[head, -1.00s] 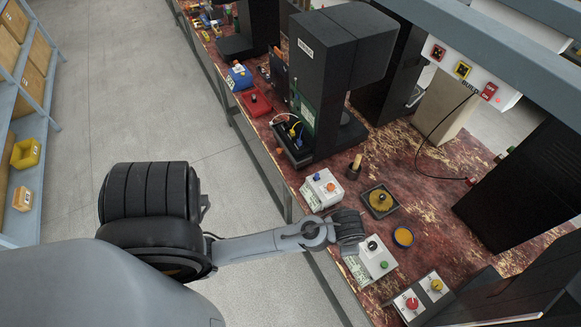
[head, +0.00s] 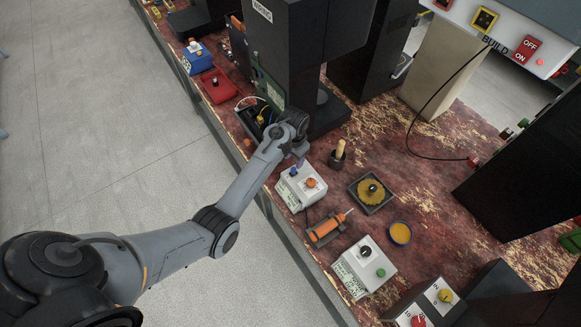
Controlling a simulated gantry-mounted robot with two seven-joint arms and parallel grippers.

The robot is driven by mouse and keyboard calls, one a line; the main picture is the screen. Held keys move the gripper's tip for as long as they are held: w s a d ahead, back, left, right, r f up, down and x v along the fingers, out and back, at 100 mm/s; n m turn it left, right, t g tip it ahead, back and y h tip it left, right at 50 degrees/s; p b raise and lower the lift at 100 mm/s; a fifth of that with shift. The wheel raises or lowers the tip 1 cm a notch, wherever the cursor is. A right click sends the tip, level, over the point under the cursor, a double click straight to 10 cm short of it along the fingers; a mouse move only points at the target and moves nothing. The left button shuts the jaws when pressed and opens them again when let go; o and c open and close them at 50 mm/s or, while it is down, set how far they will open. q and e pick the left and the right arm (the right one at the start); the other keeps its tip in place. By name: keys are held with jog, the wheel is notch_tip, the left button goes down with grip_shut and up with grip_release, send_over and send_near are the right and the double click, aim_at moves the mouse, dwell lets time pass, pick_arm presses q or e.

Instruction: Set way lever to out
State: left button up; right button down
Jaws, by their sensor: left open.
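No lever in the head view carries a label that I can read as "way", so I cannot tell which one is the way lever. A white control box (head: 303,188) with a blue knob and an orange knob stands at the bench's near edge. My left gripper (head: 299,163) is open and empty, just above and behind this box, partly hidden by its own wrist. I cannot tell whether it touches the blue knob (head: 293,172). Another white box (head: 363,265) has a black knob and a green button. A panel with a yellow knob (head: 444,296) and a red knob (head: 418,320) is at the lower right.
An orange tool (head: 326,228) lies in a dark holder between the white boxes. A tray with a yellow disc (head: 371,190), a wooden-handled tool (head: 339,152) and a yellow round tin (head: 400,233) stand behind. A tall black machine (head: 283,60) rises beyond my gripper.

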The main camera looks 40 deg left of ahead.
aim_at(294, 169)
pick_arm(q)
jog(key=shift+f+b, duration=0.45)
jog(key=shift+f, duration=3.15)
jog(key=shift+c, duration=0.2)
grip_shut()
jog(key=shift+w, duration=0.1)
